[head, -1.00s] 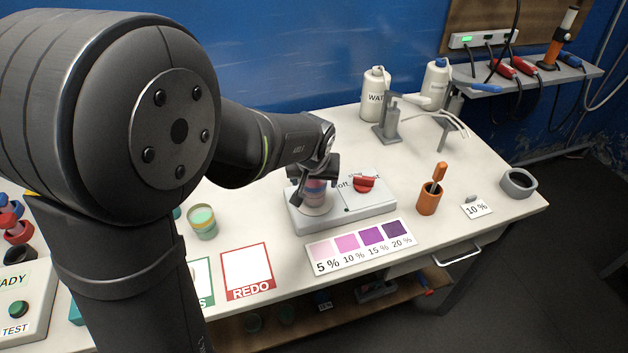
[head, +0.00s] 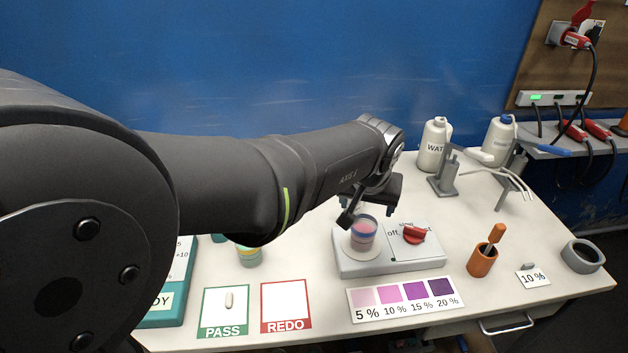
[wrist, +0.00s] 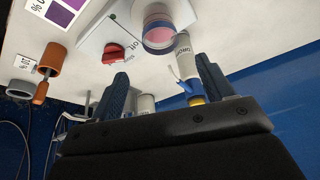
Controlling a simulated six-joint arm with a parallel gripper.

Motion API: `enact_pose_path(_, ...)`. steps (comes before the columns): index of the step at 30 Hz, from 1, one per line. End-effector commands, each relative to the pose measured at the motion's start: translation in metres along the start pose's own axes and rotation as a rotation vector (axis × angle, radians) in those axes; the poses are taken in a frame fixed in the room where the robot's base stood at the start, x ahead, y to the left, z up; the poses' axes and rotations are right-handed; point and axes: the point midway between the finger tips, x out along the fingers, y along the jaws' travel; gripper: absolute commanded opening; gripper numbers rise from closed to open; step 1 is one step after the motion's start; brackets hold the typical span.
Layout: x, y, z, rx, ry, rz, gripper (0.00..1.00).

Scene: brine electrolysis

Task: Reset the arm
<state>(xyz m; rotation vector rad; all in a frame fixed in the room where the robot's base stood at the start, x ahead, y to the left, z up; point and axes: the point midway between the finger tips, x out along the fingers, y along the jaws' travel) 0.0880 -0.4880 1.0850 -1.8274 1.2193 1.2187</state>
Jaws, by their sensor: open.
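My gripper (head: 368,205) is open and empty, just above and behind a small clear jar (head: 363,238) of pink liquid with a blue band. The jar stands upright on the round plate at the left of a white stirrer (head: 390,262), which has a red knob (head: 413,234). In the wrist view my gripper's two fingers (wrist: 163,85) are spread apart, with the jar (wrist: 158,30) beyond them and clear of them. My arm reaches across the head view from the left and hides part of the table.
A colour strip (head: 405,298), a PASS card (head: 224,314) with a white capsule and a REDO card (head: 286,308) lie in front. An orange holder (head: 482,260), a "10 %" card (head: 533,279) and a grey ring (head: 582,256) are right. Bottles (head: 434,146) stand behind.

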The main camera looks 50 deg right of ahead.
Motion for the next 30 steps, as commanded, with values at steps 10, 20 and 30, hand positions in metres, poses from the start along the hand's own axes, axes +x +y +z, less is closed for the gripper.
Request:
enact_pose_path(10, 0.020, 0.000, 0.000, -0.001, -0.003, -0.001, 0.74)
enact_pose_path(20, 0.079, -0.001, 0.000, 0.000, -0.003, -0.002, 0.74)
enact_pose_path(30, 0.116, 0.000, -0.003, -0.001, 0.006, 0.001, 0.74)
